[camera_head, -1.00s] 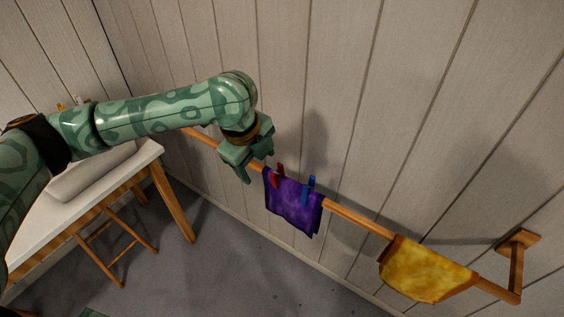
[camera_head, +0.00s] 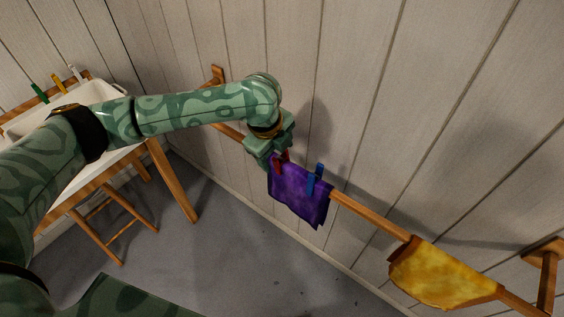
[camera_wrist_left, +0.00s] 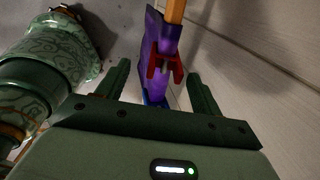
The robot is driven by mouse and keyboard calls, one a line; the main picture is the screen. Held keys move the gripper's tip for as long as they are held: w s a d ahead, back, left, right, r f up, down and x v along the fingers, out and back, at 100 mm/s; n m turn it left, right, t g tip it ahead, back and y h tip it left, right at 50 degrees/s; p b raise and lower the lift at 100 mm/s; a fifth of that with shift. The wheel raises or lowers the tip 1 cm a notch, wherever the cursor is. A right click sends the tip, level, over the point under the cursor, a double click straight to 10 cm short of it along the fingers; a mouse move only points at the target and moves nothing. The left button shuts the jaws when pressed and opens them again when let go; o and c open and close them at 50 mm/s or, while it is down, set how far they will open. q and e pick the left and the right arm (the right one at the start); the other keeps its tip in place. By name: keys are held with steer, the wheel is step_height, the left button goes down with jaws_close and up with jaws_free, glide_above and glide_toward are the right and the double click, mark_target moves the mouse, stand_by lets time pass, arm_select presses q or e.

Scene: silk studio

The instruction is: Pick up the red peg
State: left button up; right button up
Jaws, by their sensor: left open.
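The red peg (camera_head: 278,163) clips a purple cloth (camera_head: 300,196) to a wooden rail (camera_head: 367,213). In the left wrist view the red peg (camera_wrist_left: 164,66) sits astride the rail, beyond and between the two fingers. My left gripper (camera_head: 272,154) is open at the red peg and partly hides it in the head view. In the left wrist view the open jaws (camera_wrist_left: 160,82) show a gap on both sides of the peg, with nothing gripped. My right gripper is not in view.
A blue peg (camera_head: 316,178) clips the same cloth just right of the red one. A yellow cloth (camera_head: 440,274) hangs further right on the rail. The plank wall (camera_head: 440,110) is close behind. A white-topped table (camera_head: 100,160) with several pegs stands left.

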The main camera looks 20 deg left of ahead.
mark_target(281, 159)
arm_select(q)
steer(key=b+x, duration=0.2)
steer(key=x, duration=0.1)
steer(key=b+x, duration=0.1)
steer(key=x, duration=0.1)
steer(key=shift+w, duration=0.4)
steer(key=shift+r, duration=0.15)
steer(key=c, duration=1)
steer(key=shift+c, duration=0.2)
steer(key=shift+s+r+p, duration=0.1)
steer(key=shift+r+p, duration=0.35)
steer(key=p+v, duration=0.1)
steer(key=v, duration=0.1)
steer(key=p+v, duration=0.1)
steer(key=v, duration=0.1)
steer(key=s+p+v, duration=0.1)
steer(key=v, duration=0.2)
steer(key=shift+f+p, duration=0.15)
steer(key=shift+p, duration=0.25)
steer(key=s+a+p, duration=0.3)
steer(key=s+a, duration=0.1)
steer(key=s, duration=0.8)
steer(key=shift+a+f, duration=0.15)
steer(key=shift+f, duration=0.15)
